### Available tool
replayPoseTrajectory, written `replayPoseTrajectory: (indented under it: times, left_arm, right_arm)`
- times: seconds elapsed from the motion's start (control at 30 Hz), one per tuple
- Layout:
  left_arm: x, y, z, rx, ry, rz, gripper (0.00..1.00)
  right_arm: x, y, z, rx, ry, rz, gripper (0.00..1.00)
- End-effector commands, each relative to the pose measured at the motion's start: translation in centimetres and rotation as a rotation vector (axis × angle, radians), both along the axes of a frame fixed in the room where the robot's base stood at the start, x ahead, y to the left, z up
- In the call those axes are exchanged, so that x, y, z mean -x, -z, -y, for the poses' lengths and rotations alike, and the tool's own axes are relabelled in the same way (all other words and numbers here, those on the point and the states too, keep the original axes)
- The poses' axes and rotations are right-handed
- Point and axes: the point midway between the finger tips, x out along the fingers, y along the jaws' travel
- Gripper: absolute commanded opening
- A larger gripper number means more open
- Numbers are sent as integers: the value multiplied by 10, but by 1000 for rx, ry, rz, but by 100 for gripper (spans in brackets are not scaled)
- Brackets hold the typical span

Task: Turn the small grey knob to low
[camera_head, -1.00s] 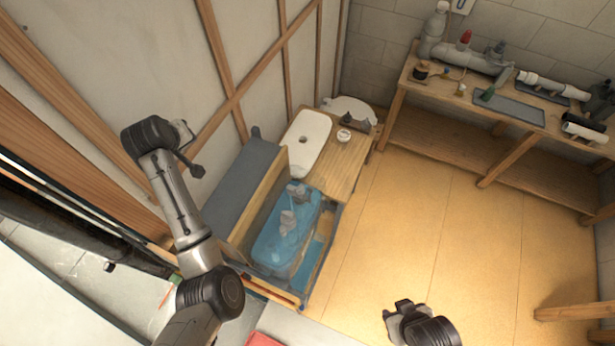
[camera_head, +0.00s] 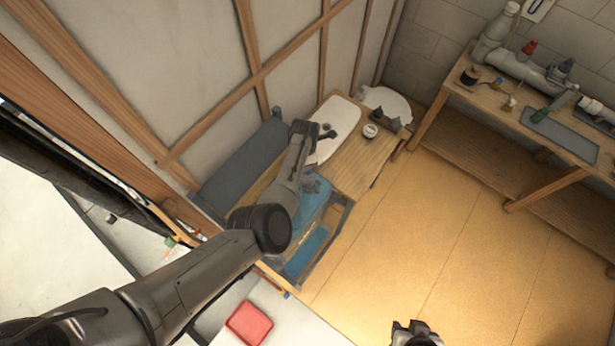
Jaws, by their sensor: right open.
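I cannot pick out the small grey knob for sure. Small dark fittings (camera_head: 378,115) stand on the wooden bench top (camera_head: 357,172), beside a round white piece (camera_head: 370,131) with a dark centre; they are too small to tell more. My left arm reaches in from the lower left, and its gripper (camera_head: 325,134) is over the white basin (camera_head: 342,118); its fingers are too small to tell open or shut. My right gripper (camera_head: 413,328) is open and empty at the bottom edge, over the floor and away from the bench.
A blue tub (camera_head: 309,214) sits in the bench, partly hidden by my left arm. A grey panel (camera_head: 240,165) lies along the wall. A workbench with pipes (camera_head: 525,68) stands at the right. The yellow floor (camera_head: 440,215) is clear.

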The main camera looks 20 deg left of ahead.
Motion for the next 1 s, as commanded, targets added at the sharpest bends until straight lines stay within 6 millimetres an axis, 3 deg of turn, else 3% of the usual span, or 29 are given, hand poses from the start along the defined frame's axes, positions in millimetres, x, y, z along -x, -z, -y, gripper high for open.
replayPoseTrajectory:
  times: [0.23, 0.47, 0.6, 1.0]
  left_arm:
    - [0, 5, 0, -1, -93, -1, 39]
    - [0, 27, -1, 0, -93, -2, 39]
    - [0, 55, 0, 2, -94, -1, 39]
    - [-1, 109, 0, 2, -92, 1, 39]
  right_arm:
    - [0, 1, 0, 0, 0, 0, 43]
    - [0, 4, 2, 7, -4, 0, 43]
    - [0, 28, 3, 12, -8, 3, 43]
    - [0, 81, 3, 9, -5, -1, 43]
